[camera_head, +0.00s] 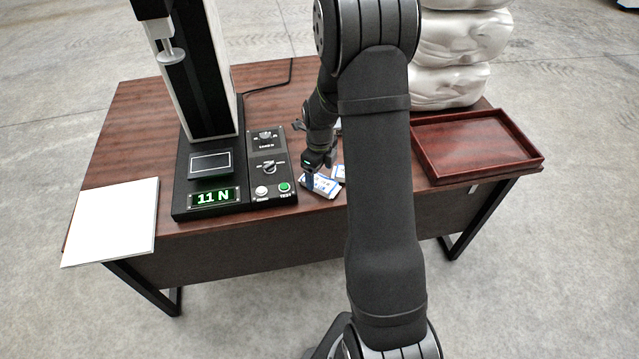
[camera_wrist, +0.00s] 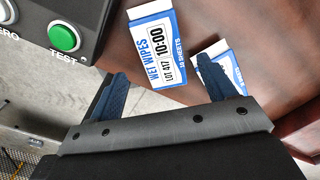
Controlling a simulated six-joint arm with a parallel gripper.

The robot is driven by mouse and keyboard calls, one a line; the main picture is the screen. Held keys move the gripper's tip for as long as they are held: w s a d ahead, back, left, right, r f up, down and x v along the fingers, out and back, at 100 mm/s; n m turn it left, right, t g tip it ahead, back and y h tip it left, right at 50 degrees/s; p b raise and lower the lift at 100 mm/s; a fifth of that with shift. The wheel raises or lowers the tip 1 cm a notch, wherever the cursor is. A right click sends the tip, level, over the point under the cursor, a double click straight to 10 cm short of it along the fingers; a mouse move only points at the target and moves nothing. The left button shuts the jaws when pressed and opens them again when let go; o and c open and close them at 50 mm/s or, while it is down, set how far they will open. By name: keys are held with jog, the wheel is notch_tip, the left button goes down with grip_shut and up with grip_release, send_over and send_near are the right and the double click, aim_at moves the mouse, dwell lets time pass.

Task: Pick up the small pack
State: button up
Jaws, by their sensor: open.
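A white and blue pack labelled "WET WIPES" (camera_wrist: 160,48) lies on the dark wood table, also visible in the head view (camera_head: 325,187). A second white and blue pack (camera_wrist: 232,72) lies to its right, partly hidden by my right finger. I cannot tell from size which one is the small pack. My gripper (camera_wrist: 163,72) is open and empty. In the wrist view its fingertips point toward the labelled pack, with the left one left of the pack and the right one over the second pack. In the head view my gripper (camera_head: 318,168) is just above the packs.
A force tester (camera_head: 207,150) reading "11 N" stands left of the packs, with its control box and green TEST button (camera_head: 284,187) close by. An empty red-brown tray (camera_head: 480,118) lies at right. A white board (camera_head: 112,222) is at left; white sculpted heads (camera_head: 455,60) stand behind.

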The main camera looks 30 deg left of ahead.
aim_at(320, 181)
jog(key=shift+w+a+f, duration=0.1)
jog(key=shift+f, duration=0.9)
jog(key=shift+w+a+f, duration=0.1)
jog(key=shift+f, duration=0.85)
jog(key=shift+c, duration=0.5)
jog(key=c, duration=1.1)
jog(key=shift+r, duration=0.15)
